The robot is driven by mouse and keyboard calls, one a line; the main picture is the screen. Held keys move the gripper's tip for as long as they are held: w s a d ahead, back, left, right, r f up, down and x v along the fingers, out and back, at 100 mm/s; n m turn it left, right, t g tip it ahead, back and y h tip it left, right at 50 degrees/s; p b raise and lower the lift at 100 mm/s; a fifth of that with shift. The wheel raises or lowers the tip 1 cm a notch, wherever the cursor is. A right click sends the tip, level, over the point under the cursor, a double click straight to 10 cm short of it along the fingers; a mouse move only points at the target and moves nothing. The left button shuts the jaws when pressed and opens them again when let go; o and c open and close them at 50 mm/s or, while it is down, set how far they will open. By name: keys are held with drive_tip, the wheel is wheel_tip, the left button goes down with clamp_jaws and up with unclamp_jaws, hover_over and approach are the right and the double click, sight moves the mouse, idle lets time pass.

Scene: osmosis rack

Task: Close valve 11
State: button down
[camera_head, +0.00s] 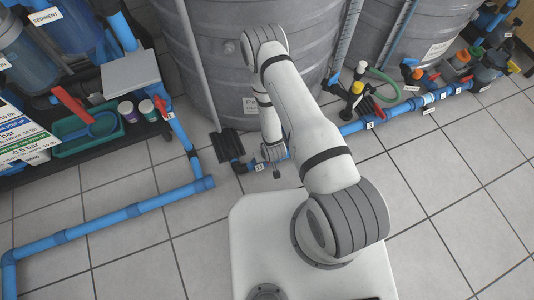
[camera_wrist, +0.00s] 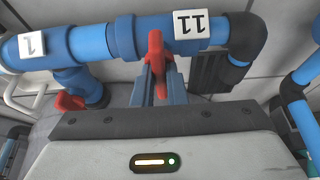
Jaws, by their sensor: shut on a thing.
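In the wrist view, a white tag reading 11 (camera_wrist: 192,24), upside down, sits on a blue pipe. Just left of it is the red handle of valve 11 (camera_wrist: 155,50). The handle looks set across the pipe line and points toward my gripper. My gripper (camera_wrist: 154,84) has its blue fingers on both sides of the handle and is shut on it. In the head view my arm reaches down to the floor pipe beside the tank, near a small white tag (camera_head: 258,167). The handle and fingertips are hard to make out there.
A pipe with tag 1 (camera_wrist: 32,46) and another red handle (camera_wrist: 68,101) are left in the wrist view. In the head view, large grey tanks (camera_head: 215,75) stand behind my arm. A blue floor pipe (camera_head: 110,218) runs left. Valves and pipes (camera_head: 430,98) are right.

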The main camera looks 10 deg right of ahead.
drive_tip(key=c, duration=1.8)
unclamp_jaws()
drive_tip(key=shift+w+r, duration=0.1)
drive_tip(key=shift+w, duration=0.3)
drive_tip(key=o, duration=0.3)
drive_tip(key=shift+s, duration=0.15)
drive_tip(key=shift+o, duration=0.2)
drive_tip(key=shift+s, duration=0.1)
drive_tip(key=p+v, duration=0.3)
drive_tip(key=v, duration=0.4)
drive_tip(key=shift+s+r, duration=0.15)
drive_tip(key=shift+r, duration=0.15)
